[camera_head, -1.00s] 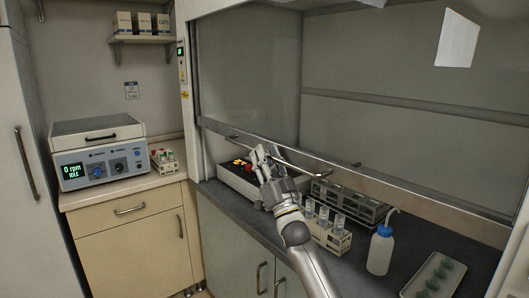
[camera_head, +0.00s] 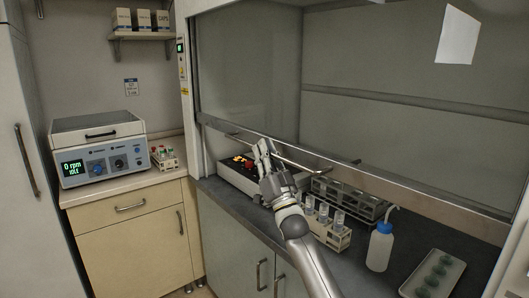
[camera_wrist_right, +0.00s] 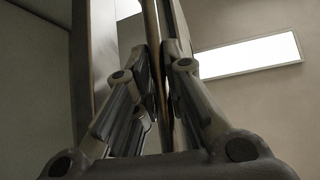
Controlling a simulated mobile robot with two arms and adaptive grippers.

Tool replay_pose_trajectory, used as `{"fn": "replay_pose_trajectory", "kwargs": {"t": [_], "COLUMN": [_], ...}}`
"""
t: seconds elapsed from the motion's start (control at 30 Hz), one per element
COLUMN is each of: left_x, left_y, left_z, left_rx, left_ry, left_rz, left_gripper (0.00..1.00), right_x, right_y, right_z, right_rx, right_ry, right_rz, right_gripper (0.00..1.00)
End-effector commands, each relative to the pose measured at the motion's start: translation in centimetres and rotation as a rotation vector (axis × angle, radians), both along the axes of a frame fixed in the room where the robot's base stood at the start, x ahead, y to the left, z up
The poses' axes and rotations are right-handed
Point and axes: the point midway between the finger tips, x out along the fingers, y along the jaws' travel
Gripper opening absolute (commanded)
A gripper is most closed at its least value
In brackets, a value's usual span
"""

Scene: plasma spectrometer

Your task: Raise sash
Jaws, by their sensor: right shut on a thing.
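The fume hood sash is a clear pane with a metal bottom rail (camera_head: 400,190), low across the hood opening and leaving a gap above the dark worktop. A thin bar handle (camera_head: 300,167) runs along the rail's front. My right gripper (camera_head: 264,150) is shut on this handle near its left part. In the right wrist view, the fingers (camera_wrist_right: 163,50) close on both sides of the bar (camera_wrist_right: 153,22), which runs upward in the picture. My left gripper is not in view.
Under the sash stand a device with red and yellow items (camera_head: 238,172), a tube rack (camera_head: 345,196), a vial rack (camera_head: 325,228), a blue-capped wash bottle (camera_head: 380,248) and a tray (camera_head: 432,276). A centrifuge (camera_head: 98,150) stands on the left counter.

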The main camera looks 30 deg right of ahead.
Motion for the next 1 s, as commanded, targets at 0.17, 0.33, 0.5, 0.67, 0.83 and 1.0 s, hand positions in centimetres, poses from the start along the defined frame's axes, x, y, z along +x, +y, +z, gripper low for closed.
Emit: {"fn": "replay_pose_trajectory", "kwargs": {"t": [0.17, 0.33, 0.5, 0.67, 0.83, 1.0], "left_x": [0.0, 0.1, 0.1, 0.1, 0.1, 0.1], "left_y": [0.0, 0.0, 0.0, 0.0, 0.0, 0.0], "left_z": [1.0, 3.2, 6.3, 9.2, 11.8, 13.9], "left_rx": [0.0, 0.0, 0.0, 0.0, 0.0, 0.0], "left_ry": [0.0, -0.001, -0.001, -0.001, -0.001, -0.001], "left_rz": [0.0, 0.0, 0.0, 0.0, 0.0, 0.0], "left_gripper": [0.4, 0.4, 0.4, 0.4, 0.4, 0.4], "right_x": [0.0, -0.1, -0.1, -0.2, -0.2, -0.2], "right_y": [0.0, 0.0, -0.1, 0.0, -0.1, 0.0], "right_z": [1.6, 5.5, 11.2, 16.9, 22.4, 26.8], "right_rx": [-0.001, -0.002, -0.003, -0.002, -0.002, -0.002], "right_ry": [-0.002, -0.005, -0.008, -0.009, -0.01, -0.008], "right_rz": [0.0, -0.001, -0.002, 0.0, -0.002, 0.0], "right_gripper": [0.0, 0.0, 0.0, 0.0, 0.0, 0.0]}}
